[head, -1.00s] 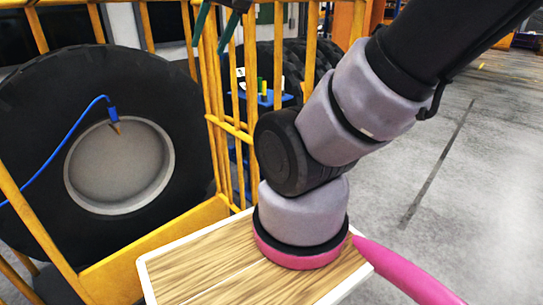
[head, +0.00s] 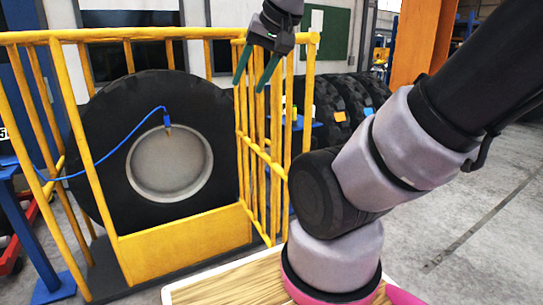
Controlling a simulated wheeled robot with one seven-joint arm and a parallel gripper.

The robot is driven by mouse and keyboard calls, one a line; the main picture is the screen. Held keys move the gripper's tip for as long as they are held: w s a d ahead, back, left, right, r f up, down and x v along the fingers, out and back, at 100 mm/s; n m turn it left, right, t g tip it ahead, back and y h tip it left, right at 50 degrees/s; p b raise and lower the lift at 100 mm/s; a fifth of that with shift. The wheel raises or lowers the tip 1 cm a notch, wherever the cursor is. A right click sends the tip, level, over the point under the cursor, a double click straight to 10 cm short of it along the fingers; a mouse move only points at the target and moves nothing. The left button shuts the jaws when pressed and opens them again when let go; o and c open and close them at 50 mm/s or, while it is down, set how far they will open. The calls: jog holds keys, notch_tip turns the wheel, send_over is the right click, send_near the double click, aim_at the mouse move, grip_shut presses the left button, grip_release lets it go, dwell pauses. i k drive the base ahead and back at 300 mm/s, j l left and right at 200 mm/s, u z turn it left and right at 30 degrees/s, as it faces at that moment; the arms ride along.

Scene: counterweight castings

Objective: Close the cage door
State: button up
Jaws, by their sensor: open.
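The yellow barred cage (head: 180,235) stands around a large black tyre (head: 100,150) with a grey hub. A narrow barred yellow panel (head: 262,155) at the cage's right side stands at an angle to the front; it looks like the cage door, but its hinge and latch cannot be made out. My gripper (head: 247,87) hangs at the top of this panel, its two green fingers pointing down and apart. It is open and nothing shows between the fingers. The fingers overlap the panel's upper bars in the picture; contact cannot be told.
A blue hose (head: 110,150) runs to the tyre's hub. More tyres (head: 345,95) and an orange pillar (head: 420,40) stand behind on the right. A blue stand (head: 30,225) is at the left. Grey floor (head: 480,230) is clear on the right. My arm hides part of the middle.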

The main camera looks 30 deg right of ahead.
aim_at(311, 38)
jog(key=k+l+u, duration=0.1)
jog(key=l, duration=0.3)
jog(key=k+l+u, duration=0.1)
jog(key=l, duration=0.25)
jog(key=k+l+u, duration=0.1)
jog(key=l, duration=0.3)
jog(key=i+l+u, duration=0.1)
jog(key=l, duration=0.4)
jog(key=i+l, duration=0.1)
jog(key=l, duration=0.4)
jog(key=i+l+u, duration=0.15)
jog(key=l, duration=0.3)
jog(key=k+l, duration=0.35)
jog(key=k, duration=0.15)
jog(key=k+j+u, duration=0.15)
jog(key=j, duration=0.2)
